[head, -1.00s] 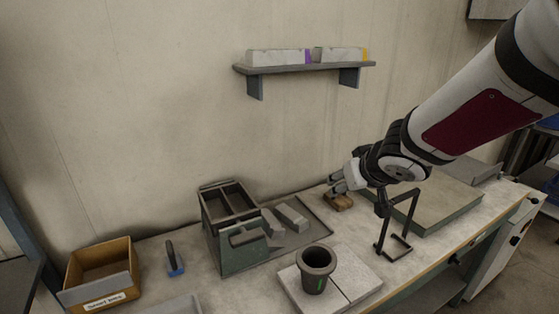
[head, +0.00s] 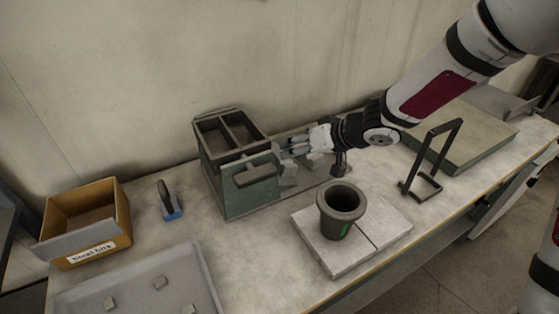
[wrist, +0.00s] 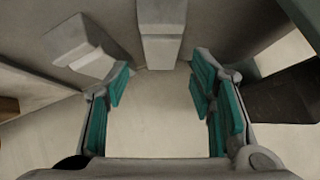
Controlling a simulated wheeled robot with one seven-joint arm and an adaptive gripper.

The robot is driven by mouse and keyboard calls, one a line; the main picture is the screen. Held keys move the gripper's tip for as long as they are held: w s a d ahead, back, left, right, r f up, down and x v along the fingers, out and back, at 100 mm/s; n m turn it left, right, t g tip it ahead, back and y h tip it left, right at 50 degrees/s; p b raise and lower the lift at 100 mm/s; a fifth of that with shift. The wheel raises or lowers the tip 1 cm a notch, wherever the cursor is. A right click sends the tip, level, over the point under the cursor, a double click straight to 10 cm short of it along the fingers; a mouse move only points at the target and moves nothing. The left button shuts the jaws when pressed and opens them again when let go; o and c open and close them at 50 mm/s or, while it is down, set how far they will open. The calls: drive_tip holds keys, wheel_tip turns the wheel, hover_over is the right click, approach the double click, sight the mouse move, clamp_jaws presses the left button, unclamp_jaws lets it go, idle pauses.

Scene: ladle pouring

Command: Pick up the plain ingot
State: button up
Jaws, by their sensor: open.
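Two plain grey ingots lie beside the divided metal box (head: 236,165). In the head view, one ingot (head: 288,174) is against the box's right side, and the other (head: 314,160) is just right of it, partly covered by my gripper. My gripper (head: 286,150) is above them, its fingers spread and empty. In the wrist view, one ingot (wrist: 162,32) stands centred ahead, past the open fingertips of my gripper (wrist: 160,85). Another pale block (wrist: 78,50) lies to the left, outside the left finger. No finger visibly touches either ingot.
A dark crucible (head: 341,212) stands on pale slabs (head: 385,228) in front. A black bent frame (head: 436,150) is to the right. A brush (head: 169,200), a cardboard bin (head: 88,222) and a grey tray (head: 135,285) with small lumps are left.

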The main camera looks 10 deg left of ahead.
sight(279, 158)
drive_tip(key=b+x, duration=0.2)
drive_tip(key=x, duration=0.4)
drive_tip(key=shift+w+a+b, duration=0.2)
drive_tip(key=shift+b, duration=0.15)
drive_tip(key=shift+r, duration=0.1)
clamp_jaws()
